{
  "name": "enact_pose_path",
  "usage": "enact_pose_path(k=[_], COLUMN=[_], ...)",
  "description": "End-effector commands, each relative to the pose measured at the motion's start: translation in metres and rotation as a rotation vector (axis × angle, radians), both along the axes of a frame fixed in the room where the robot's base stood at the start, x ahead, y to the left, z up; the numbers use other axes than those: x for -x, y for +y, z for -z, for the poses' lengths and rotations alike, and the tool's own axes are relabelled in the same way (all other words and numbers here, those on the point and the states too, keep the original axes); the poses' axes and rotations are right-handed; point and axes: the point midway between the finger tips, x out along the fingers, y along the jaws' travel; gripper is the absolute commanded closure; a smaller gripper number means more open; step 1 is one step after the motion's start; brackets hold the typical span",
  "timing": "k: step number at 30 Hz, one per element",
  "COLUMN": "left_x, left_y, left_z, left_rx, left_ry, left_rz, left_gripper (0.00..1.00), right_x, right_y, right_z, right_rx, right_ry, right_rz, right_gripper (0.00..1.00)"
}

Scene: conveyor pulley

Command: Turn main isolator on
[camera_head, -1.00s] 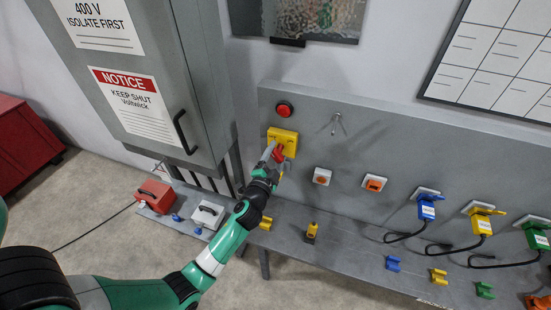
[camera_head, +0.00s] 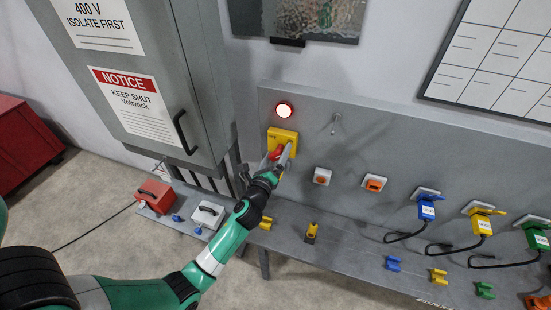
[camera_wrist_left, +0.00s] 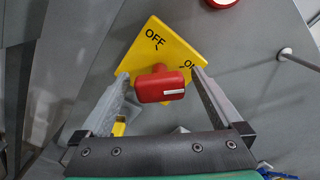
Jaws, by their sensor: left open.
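The main isolator is a yellow plate (camera_head: 283,136) on the grey wall panel, with a red rotary handle (camera_head: 275,154). In the left wrist view the yellow plate (camera_wrist_left: 185,42) bears the label OFF and a second label partly hidden by a finger. The red handle (camera_wrist_left: 160,88) lies between the two fingers there, with a gap visible on each side. My left gripper (camera_head: 281,159) is open at the isolator, its fingers on either side of the handle. A round red lamp (camera_head: 284,110) above the isolator glows brightly. My right gripper is not in view.
A grey cabinet (camera_head: 150,60) with a black handle stands left of the isolator. Two orange-centred switches (camera_head: 322,176) and several coloured plugs (camera_head: 427,208) are right of it. A grey bench (camera_head: 345,248) below carries small coloured parts and a red box (camera_head: 154,194).

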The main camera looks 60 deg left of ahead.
Motion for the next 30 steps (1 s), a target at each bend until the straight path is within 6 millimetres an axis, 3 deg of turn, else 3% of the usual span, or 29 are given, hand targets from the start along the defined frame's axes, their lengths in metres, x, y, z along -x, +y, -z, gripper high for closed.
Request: enact_pose_path(k=[5,21,30], left_x=[0.004,0.047,0.050], left_y=[-0.005,-0.047,-0.050], left_z=[0.000,0.000,0.000], left_rx=[0.001,0.001,0.001], left_ry=[0.001,0.001,-0.001], left_rz=[0.001,0.001,0.000], left_gripper=[0.00,0.00,0.00], right_x=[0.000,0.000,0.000], right_y=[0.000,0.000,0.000], right_z=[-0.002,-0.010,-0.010], right_rx=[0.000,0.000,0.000], right_ry=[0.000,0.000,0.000], right_rz=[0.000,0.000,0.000], right_gripper=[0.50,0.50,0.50])
